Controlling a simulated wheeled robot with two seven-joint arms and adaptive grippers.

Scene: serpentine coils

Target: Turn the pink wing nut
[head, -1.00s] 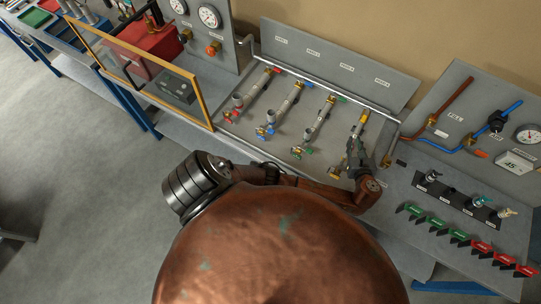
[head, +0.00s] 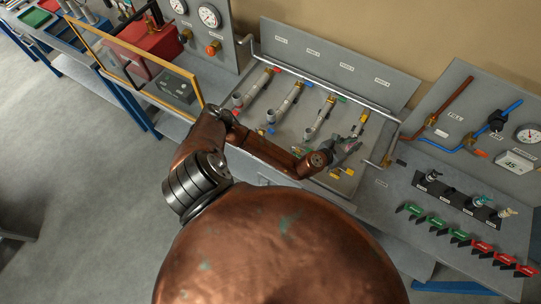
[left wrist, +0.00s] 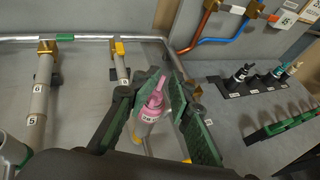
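My right gripper is in neither view.
Several pipes with coloured valve handles stand on the grey panel (head: 292,146), left of my gripper. A grey rail (head: 325,80) runs behind them.

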